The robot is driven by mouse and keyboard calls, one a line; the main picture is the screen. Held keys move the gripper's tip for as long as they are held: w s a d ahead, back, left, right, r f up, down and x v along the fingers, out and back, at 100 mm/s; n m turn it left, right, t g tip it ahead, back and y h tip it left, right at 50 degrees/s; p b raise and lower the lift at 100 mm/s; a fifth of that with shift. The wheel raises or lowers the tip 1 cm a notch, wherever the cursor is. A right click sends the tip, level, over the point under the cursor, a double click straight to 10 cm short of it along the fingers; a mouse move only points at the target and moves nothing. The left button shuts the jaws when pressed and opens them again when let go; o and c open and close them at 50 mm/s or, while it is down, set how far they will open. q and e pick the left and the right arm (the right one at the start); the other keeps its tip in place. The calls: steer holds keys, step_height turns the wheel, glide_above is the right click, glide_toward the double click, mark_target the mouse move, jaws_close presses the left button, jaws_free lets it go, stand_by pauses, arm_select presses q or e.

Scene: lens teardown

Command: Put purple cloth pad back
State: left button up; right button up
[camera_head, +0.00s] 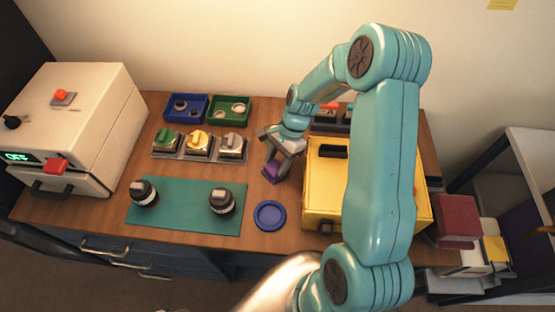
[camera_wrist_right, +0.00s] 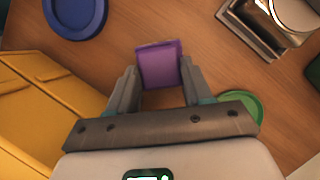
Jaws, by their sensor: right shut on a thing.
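In the right wrist view the pad (camera_wrist_right: 158,65) sits at the fingertips of the right gripper (camera_wrist_right: 159,78), with a finger on each side. The gripper is shut on it. I cannot tell whether the pad's lower edge touches the bench. My left gripper is not in view.
A blue round dish (camera_head: 270,215) lies left of the yellow box (camera_head: 322,185). A teal mat (camera_head: 180,207) carries two black lens parts. A row of three holders (camera_head: 198,147) and blue (camera_head: 185,108) and green (camera_head: 230,110) trays stand behind. A white machine (camera_head: 85,110) is at left.

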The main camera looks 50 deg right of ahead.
steer(key=shift+s, duration=0.1)
steer(key=o, duration=1.1)
steer(key=shift+f, duration=0.1)
steer(key=shift+r, duration=0.35)
steer(key=p+v, duration=0.5)
steer(key=v, duration=0.6)
steer(key=shift+d+r+p, duration=0.15)
steer(key=shift+r+p, duration=0.2)
steer(key=shift+p, duration=0.05)
